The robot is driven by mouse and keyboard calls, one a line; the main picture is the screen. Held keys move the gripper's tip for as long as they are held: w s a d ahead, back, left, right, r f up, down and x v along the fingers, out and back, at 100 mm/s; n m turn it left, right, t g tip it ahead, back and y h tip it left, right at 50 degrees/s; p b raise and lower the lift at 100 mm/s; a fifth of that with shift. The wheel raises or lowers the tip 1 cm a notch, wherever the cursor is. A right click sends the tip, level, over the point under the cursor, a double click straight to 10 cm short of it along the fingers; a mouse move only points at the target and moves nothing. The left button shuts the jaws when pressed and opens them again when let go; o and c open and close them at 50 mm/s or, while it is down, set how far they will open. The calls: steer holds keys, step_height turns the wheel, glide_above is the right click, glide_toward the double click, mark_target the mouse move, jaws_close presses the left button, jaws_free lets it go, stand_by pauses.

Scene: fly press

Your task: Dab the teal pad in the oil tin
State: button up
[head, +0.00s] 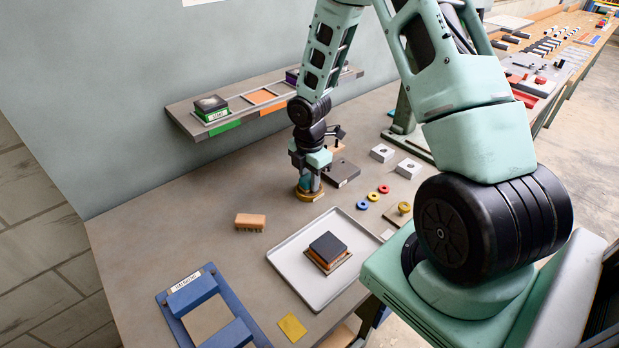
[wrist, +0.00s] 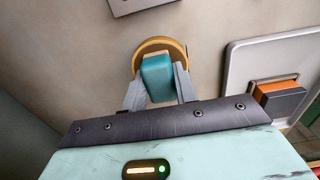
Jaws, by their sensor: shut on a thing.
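My gripper (wrist: 160,90) is shut on the teal pad (wrist: 157,76), which sits between the two grey fingers in the wrist view. The oil tin (wrist: 150,45) is a round, brass-coloured dish directly below the pad, and its far rim shows beyond it. In the head view the tin (head: 309,194) stands on the bench right under my gripper (head: 310,180). The pad's lower end overlaps the tin in the picture. Whether it touches the oil I cannot tell, because the pad and fingers hide the tin's middle.
A grey tray (head: 290,262) with a stacked dark-topped block (head: 327,246) lies to the front. An orange block (head: 250,222) is left of the tin. A dark plate (head: 341,172), washers (head: 373,196) and white blocks (head: 382,153) lie to the right. A shelf (head: 185,115) runs behind.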

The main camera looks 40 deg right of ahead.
mark_target(309, 177)
steer(key=shift+s, duration=0.1)
step_height(309, 177, up, 7)
steer(key=p, duration=0.7)
stand_by(1.0)
